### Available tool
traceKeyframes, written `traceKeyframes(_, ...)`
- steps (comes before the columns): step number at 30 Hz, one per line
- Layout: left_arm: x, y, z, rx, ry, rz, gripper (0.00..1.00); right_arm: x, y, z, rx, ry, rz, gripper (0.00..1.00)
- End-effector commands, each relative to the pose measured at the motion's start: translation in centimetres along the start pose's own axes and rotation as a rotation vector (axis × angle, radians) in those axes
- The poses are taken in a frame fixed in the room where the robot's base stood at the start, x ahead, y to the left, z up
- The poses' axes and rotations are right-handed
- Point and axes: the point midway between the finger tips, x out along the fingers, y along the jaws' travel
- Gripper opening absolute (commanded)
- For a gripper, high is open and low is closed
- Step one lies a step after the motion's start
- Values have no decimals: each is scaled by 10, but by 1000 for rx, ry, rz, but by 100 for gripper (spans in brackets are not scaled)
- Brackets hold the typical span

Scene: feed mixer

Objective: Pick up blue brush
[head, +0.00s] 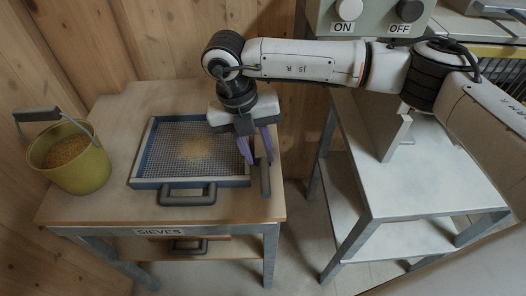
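My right gripper (256,152) comes in from the right and points down over the right side of the sieve table. Its two purple-blue fingers are apart, with a gap between them and nothing clearly held. A narrow dark grey piece (265,180) is at the table's right edge, just below the fingers. I cannot tell whether it is part of the brush, or whether the fingers touch it. No clearly blue brush shows; the gripper may hide part of it. My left gripper is not in view.
A blue-framed sieve (147,151) with grain on its mesh and a dark handle lies on the wooden table (110,211) labelled SIEVES. A yellow-green bucket (84,172) of grain stands at left. A grey-topped stand (425,185) is at right, beyond a floor gap.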

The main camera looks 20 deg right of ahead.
Motion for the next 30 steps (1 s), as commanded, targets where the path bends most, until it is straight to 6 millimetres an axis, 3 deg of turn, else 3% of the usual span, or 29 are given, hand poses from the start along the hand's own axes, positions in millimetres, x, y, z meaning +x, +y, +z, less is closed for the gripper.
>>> traceKeyframes(12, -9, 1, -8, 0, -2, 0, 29, 52, -3, 2, 0, 3, 1, 28)
traceKeyframes(21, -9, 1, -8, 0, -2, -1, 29, 57, -2, 2, -1, 1, 3, 28)
traceKeyframes(26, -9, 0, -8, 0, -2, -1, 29, 57, -2, 2, -1, 1, 3, 1)
traceKeyframes(30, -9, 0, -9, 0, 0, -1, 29, 56, -2, 2, -1, 0, 3, 0)
